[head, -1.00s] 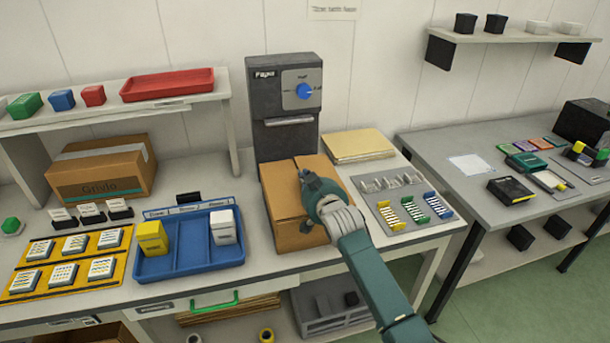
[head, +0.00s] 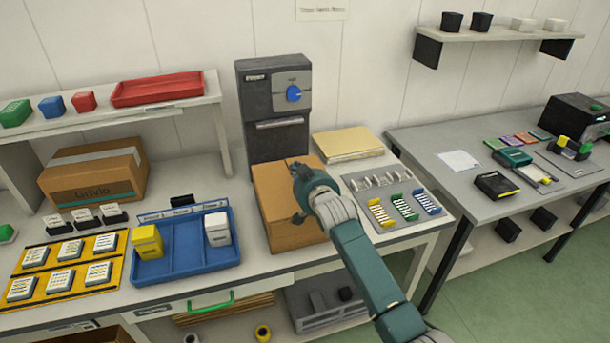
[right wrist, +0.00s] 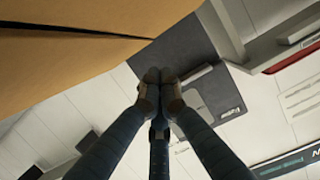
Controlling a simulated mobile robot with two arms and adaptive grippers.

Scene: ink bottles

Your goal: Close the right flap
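The cardboard box (head: 268,200) stands on the white bench in front of the dark grey machine. Its top looks nearly flat in the head view, with my right gripper (head: 297,170) over its right part. The gripper hides some of the right flap, and I cannot tell whether it touches it. In the right wrist view, cardboard (right wrist: 90,20) fills the upper left, with a narrow dark gap running between two panels. The fingertips of my right gripper (right wrist: 160,78) are together there with nothing between them. My left gripper is out of view.
The dark grey machine (head: 275,97) stands right behind the box. A blue tray (head: 187,250) with a yellow and a white bottle box is at the left. A grey mat (head: 365,185) with coloured strips and a folder stack (head: 346,143) lie at the right.

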